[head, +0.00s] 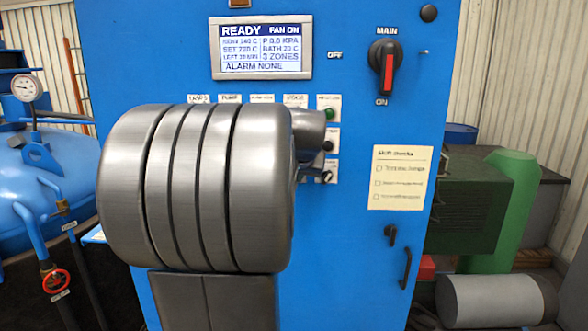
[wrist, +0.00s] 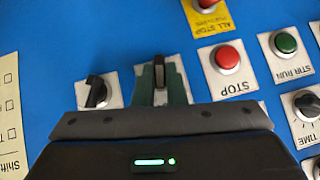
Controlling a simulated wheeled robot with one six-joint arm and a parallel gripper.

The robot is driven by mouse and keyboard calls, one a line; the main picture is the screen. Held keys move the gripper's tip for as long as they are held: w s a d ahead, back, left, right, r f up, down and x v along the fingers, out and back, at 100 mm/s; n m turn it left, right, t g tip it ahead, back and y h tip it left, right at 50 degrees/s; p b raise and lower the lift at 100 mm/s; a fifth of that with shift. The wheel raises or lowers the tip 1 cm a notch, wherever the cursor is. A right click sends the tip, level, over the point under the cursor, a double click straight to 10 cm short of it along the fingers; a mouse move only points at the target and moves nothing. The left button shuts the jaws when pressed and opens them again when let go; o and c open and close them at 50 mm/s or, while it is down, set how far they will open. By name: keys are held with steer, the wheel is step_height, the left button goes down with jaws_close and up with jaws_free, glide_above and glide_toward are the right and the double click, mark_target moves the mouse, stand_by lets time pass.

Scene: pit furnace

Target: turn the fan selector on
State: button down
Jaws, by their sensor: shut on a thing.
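In the wrist view, my gripper (wrist: 161,86) has its two green-grey fingers on either side of a dark selector knob, the fan selector (wrist: 159,72), and is shut on it. The knob's bar lies upright in the picture, on a pale plate whose label is hidden. In the head view, my grey arm covers the gripper and most of the controls. The display (head: 262,48) on the blue panel (head: 350,260) reads "READY" and "FAN ON", with "ALARM NONE".
Close by in the wrist view are a black selector (wrist: 97,92), a red STOP button (wrist: 228,58), a green STIR RUN button (wrist: 285,43) and a TIME dial (wrist: 307,106). The head view shows a red-handled MAIN switch (head: 387,70) and a checklist (head: 400,178).

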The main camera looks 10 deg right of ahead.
steer(key=shift+d+f+m+t+y+b, duration=0.15)
steer(key=shift+m+t+y+b, duration=0.2)
steer(key=shift+y, duration=0.35)
steer(key=shift+d+r+m+t+y+b, duration=0.1)
steer(key=shift+m+t+y+b, duration=0.1)
steer(key=shift+m+y, duration=0.4)
steer(key=shift+s, duration=0.1)
steer(key=c, duration=1.5)
jaws_free()
steer(key=shift+s, duration=0.1)
steer(key=b+v, duration=0.1)
steer(key=v, duration=1.2)
steer(key=shift+s+d+b, duration=0.2)
steer(key=shift+s+b, duration=0.05)
steer(key=shift+b, duration=0.1)
steer(key=shift+w, duration=0.1)
